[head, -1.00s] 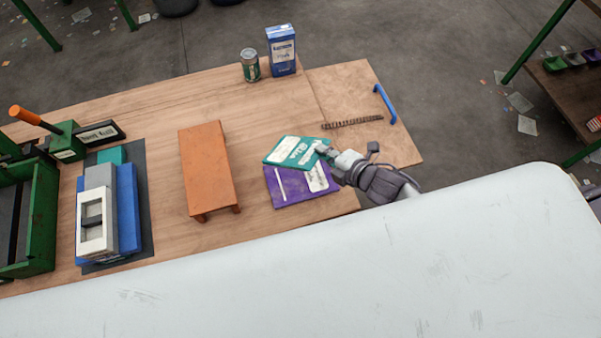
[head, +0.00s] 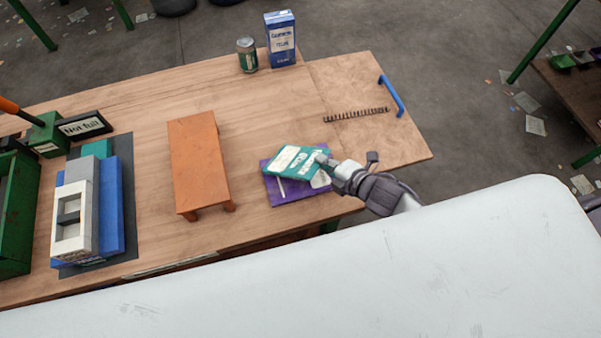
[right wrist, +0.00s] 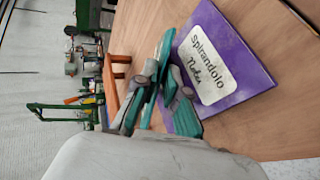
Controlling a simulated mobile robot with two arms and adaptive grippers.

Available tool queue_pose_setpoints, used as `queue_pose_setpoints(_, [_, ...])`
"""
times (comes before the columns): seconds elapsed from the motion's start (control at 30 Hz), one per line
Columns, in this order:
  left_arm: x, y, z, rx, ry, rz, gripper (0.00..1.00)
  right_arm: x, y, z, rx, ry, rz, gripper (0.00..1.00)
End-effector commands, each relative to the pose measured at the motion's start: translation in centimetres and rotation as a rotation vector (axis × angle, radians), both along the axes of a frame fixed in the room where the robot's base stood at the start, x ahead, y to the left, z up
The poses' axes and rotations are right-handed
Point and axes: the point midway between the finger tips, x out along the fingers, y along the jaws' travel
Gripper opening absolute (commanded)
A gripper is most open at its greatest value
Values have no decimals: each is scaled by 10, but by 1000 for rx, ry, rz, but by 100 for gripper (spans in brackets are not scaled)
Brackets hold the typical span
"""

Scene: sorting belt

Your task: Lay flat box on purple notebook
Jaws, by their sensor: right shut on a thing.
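The flat box (head: 289,161) is teal with a white label. It is held tilted over the purple notebook (head: 290,192), covering the notebook's upper part in the head view. My right gripper (head: 323,166) is shut on the box's right end. In the right wrist view the gripper (right wrist: 163,95) holds the teal box (right wrist: 161,74) nearly edge-on, beside the purple notebook (right wrist: 248,69) with its white label. The notebook lies flat on the table. I cannot tell whether the box touches it. My left gripper is not in view.
An orange bench-like stand (head: 198,160) is left of the notebook. A spring (head: 356,115) and a blue handle (head: 391,96) lie to the right. A can (head: 247,55) and a blue carton (head: 281,39) stand at the back. Table between them is bare.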

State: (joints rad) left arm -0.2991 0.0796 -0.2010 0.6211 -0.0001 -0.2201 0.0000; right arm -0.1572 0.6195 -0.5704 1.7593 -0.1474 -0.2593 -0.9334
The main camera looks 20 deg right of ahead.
Motion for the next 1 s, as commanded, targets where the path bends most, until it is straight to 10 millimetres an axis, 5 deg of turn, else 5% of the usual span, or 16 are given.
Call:
queue_pose_setpoints(0.1, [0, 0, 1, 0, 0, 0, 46, 0, 0, 1, 0, -1, 0, 0])
queue_pose_setpoints(0.13, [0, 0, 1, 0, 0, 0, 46, 0, 0, 1, 0, 0, 0, 12])
queue_pose_setpoints(0.23, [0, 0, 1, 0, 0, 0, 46, 0, 0, 1, 0, -1, 0, 27])
queue_pose_setpoints(0.57, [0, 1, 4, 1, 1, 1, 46, -3, -1, 3, 0, 1, 0, 27])
queue_pose_setpoints(1.0, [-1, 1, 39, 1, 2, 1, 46, -44, -20, 30, 0, 2, 0, 27])
